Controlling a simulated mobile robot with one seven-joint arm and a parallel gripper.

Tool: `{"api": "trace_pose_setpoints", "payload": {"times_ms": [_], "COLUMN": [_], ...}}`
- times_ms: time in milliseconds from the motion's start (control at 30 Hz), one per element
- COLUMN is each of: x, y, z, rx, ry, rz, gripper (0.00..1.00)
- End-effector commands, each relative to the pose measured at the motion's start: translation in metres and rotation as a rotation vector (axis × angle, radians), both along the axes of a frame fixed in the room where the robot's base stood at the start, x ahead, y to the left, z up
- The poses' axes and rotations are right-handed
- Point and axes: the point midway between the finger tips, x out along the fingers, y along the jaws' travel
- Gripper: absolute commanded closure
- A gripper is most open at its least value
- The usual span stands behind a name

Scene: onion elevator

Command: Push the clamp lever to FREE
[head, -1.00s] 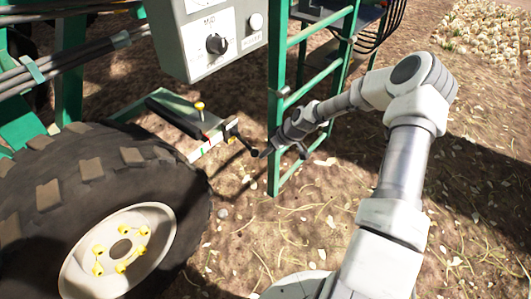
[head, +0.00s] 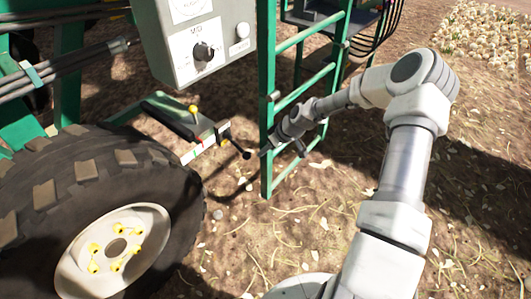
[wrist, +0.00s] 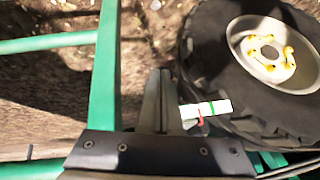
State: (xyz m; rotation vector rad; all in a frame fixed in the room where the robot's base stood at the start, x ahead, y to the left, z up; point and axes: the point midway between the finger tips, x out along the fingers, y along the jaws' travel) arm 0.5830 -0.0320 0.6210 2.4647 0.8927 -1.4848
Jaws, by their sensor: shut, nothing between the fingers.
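A dark lever with a round black knob (head: 246,155) sticks out from the right end of a small green-framed bracket (head: 205,138) beside the tyre. I take it to be the clamp lever; no FREE marking is readable. A yellow knob (head: 194,109) stands on the same bracket. My gripper (head: 265,152) is at the green ladder, just right of the black knob and apart from it in the picture. In the wrist view its fingers (wrist: 159,98) are shut and empty. A white plate with a green mark (wrist: 208,109) shows just right of them; the black knob is not clear there.
The green ladder (head: 268,120) stands very close to my gripper, its upright and rungs around the wrist. A large tyre (head: 95,190) fills the lower left. A grey control box with a dial (head: 203,52) hangs above the bracket. Open soil lies below the ladder.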

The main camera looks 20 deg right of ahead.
Motion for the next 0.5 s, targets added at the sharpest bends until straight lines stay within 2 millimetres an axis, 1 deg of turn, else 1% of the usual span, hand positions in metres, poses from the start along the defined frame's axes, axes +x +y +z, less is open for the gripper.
{"api": "trace_pose_setpoints", "payload": {"times_ms": [33,200,333,500], "x": [-0.011,-0.037,-0.052,-0.065], "y": [-0.013,-0.037,-0.052,-0.064], "z": [0.004,0.009,0.012,0.013], "rx": [0.0,0.001,0.0,0.0], "ry": [0.005,0.003,0.003,0.003], "rz": [-0.008,-0.008,-0.007,-0.005], "gripper": [1.0,1.0,1.0,1.0]}}
